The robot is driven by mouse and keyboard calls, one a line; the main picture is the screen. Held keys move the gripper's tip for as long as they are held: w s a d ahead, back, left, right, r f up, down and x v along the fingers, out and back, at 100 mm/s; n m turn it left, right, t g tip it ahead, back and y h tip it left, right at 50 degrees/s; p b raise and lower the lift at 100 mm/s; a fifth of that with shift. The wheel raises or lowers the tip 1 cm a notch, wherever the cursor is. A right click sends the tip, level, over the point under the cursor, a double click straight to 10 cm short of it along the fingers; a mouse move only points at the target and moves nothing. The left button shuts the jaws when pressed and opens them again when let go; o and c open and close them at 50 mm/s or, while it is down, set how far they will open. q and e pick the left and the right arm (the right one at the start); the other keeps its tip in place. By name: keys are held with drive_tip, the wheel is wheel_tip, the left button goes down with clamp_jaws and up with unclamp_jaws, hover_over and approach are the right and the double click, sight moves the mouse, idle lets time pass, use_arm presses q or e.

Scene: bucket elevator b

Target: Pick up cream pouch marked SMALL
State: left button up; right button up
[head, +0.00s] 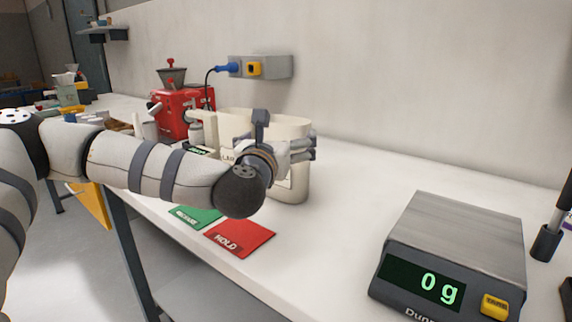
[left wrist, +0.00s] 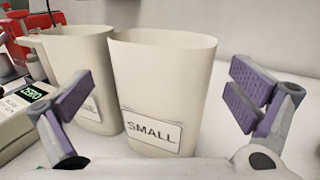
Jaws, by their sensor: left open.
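The cream pouch marked SMALL (left wrist: 160,85) stands upright in the middle of the left wrist view, its label facing the camera. In the head view the same pouch (head: 297,186) is partly hidden behind my left gripper (head: 286,142) and arm. My left gripper is open, with its purple-padded fingers apart, one toward each side of the SMALL pouch in the left wrist view (left wrist: 165,102). My right gripper is not in view.
A red machine (head: 184,112) stands behind on the left of the white bench. A green card (head: 196,217) and a red HOLD card (head: 240,238) lie near the front edge. A scale (head: 455,250) reading 0 g stands at right. Bench between pouches and scale is clear.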

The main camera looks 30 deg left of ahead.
use_arm(q)
drive_tip(key=x, duration=0.6)
drive_tip(key=shift+r, duration=0.1)
drive_tip(key=c, duration=1)
